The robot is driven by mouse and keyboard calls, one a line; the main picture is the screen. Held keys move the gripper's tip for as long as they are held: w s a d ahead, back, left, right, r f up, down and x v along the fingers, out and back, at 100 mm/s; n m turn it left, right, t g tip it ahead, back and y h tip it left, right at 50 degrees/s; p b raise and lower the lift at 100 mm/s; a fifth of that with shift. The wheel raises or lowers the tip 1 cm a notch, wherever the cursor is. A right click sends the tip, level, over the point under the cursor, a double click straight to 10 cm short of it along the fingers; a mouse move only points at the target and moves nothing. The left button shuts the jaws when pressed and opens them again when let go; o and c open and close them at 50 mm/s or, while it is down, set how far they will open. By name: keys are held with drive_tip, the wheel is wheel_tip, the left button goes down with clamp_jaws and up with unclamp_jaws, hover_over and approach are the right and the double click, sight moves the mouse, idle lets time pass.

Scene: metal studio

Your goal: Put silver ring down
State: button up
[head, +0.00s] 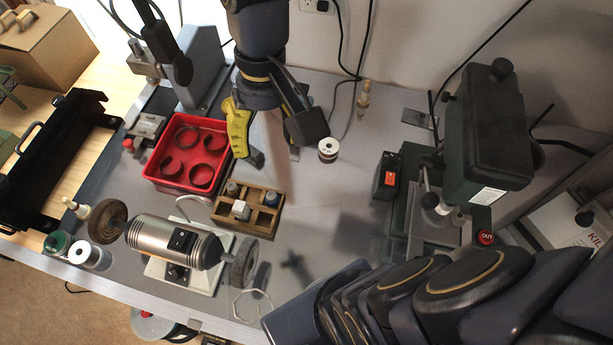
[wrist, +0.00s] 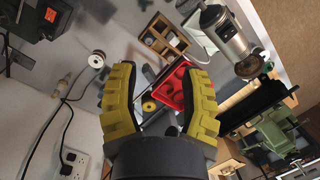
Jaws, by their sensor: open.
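My gripper (head: 275,153) hangs over the bench in the upper middle of the head view. In the wrist view, its two yellow-padded fingers (wrist: 158,70) stand wide apart, and I see nothing held between them. I cannot make out a silver ring in either view. A red tray (head: 147,172) stands just left of my gripper and holds several round ring shapes that look red. In the wrist view, the tray (wrist: 161,88) shows between the fingers, partly hidden by the right one.
A wooden compartment box (head: 262,228) stands below my gripper, and a bench grinder (head: 175,243) is left of it. A wire spool (head: 328,150) stands close on the right. A green machine (head: 488,130) stands farther right. Grey bench (head: 320,225) is free in the middle.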

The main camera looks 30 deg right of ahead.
drive_tip(key=s+f+n+h, duration=0.1)
drive_tip(key=s+f, duration=0.1)
drive_tip(key=s, duration=0.7)
drive_tip(key=shift+s+d+f+n+g, duration=0.2)
drive_tip(key=shift+s+n+g, duration=0.1)
drive_tip(key=shift+s+n, duration=0.1)
